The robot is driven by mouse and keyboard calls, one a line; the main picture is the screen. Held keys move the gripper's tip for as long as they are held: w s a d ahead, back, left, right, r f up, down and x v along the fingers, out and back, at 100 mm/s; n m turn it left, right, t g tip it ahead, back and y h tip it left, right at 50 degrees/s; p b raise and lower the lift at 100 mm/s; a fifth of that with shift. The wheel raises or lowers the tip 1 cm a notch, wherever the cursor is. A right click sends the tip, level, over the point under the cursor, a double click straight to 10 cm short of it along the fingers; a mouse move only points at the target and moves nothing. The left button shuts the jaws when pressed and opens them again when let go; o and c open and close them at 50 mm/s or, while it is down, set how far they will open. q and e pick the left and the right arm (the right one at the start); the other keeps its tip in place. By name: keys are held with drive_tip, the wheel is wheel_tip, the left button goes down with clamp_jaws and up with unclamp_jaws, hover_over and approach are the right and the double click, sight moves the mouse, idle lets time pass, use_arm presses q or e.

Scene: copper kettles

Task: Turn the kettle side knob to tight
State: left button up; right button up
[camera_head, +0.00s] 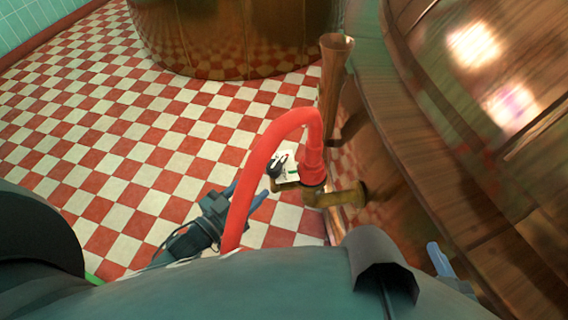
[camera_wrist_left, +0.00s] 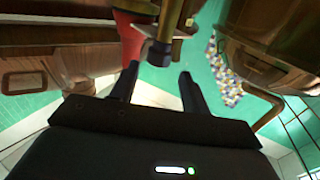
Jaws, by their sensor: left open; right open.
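The black side knob (camera_head: 278,165) sits by a white plate with a green mark, beside the red hose (camera_head: 313,155) and brass pipe. One of my grippers (camera_head: 247,194) is left of and below the knob, its two blue fingers apart and empty; I cannot tell surely which arm bears it. A single blue finger (camera_head: 439,260) of the other shows at lower right by the kettle (camera_head: 470,130). In the left wrist view my left gripper (camera_wrist_left: 157,80) is open, with a dark blue-grey cylinder (camera_wrist_left: 158,52), perhaps the knob, just beyond its tips. I see no contact.
An upright copper pipe (camera_head: 333,80) stands behind the hose, close to the kettle. A second copper kettle (camera_head: 235,40) stands at the back. The red and white checkered floor (camera_head: 100,140) is open on the left. The hose arches over beside the nearer gripper.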

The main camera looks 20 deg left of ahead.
sight(279, 164)
use_arm(q)
drive_tip(key=b+x, duration=0.1)
drive_tip(key=x, duration=0.9)
drive_tip(key=shift+w+d+f, duration=0.1)
drive_tip(key=c, duration=0.7)
